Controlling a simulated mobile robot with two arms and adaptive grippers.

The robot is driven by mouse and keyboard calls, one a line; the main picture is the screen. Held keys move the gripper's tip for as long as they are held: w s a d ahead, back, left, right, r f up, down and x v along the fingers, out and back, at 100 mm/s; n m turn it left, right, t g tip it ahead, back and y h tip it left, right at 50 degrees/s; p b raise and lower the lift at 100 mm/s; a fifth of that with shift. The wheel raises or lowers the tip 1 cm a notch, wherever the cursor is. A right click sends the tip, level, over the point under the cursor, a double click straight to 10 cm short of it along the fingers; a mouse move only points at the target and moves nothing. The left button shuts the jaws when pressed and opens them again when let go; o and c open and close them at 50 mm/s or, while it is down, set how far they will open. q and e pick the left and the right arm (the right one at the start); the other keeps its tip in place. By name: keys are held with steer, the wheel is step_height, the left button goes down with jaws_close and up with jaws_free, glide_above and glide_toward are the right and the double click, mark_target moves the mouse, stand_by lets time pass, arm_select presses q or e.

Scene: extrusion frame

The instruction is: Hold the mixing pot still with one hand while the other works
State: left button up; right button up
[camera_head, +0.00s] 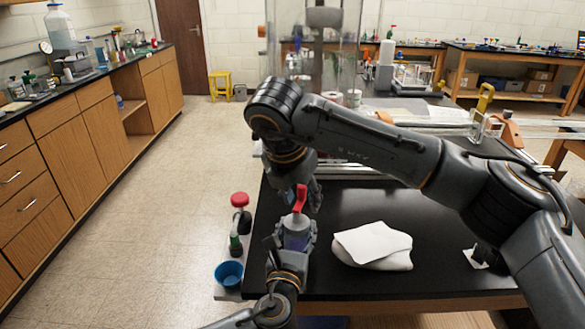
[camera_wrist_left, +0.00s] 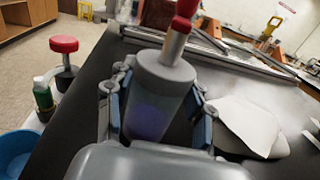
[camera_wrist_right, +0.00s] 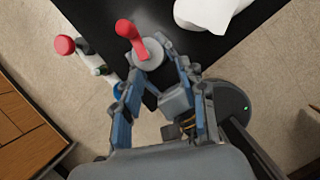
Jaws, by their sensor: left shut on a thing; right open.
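The mixing pot (camera_head: 296,241) is a grey, purple-tinted cup with a grey lid and a bent red handle (camera_head: 300,198) on top. It stands upright at the left end of the black table. My left gripper (camera_wrist_left: 158,112) is shut around its body, one finger on each side; it also shows in the head view (camera_head: 292,243). My right gripper (camera_wrist_right: 156,76) is open, above and beside the lid (camera_wrist_right: 146,60), with the red handle (camera_wrist_right: 130,30) beyond its fingertips. In the head view my right arm partly hides the area above the pot.
Left of the pot are a red-topped item (camera_head: 239,200), a small green bottle (camera_head: 235,243) and a blue bowl (camera_head: 229,272). A folded white cloth (camera_head: 373,246) lies to the right. The black tabletop (camera_head: 440,235) between the cloth and my right arm is mostly clear.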

steer(key=v, duration=0.8)
steer(key=shift+r, duration=0.3)
steer(key=shift+s, duration=0.1)
steer(key=n+y, duration=0.2)
steer(key=n, duration=0.3)
glide_above(299, 203)
steer(key=s, duration=0.3)
steer(key=x, duration=1.2)
steer(key=shift+w+d, duration=0.2)
steer(key=shift+d, duration=0.15)
steer(key=shift+c, duration=0.5)
jaws_close()
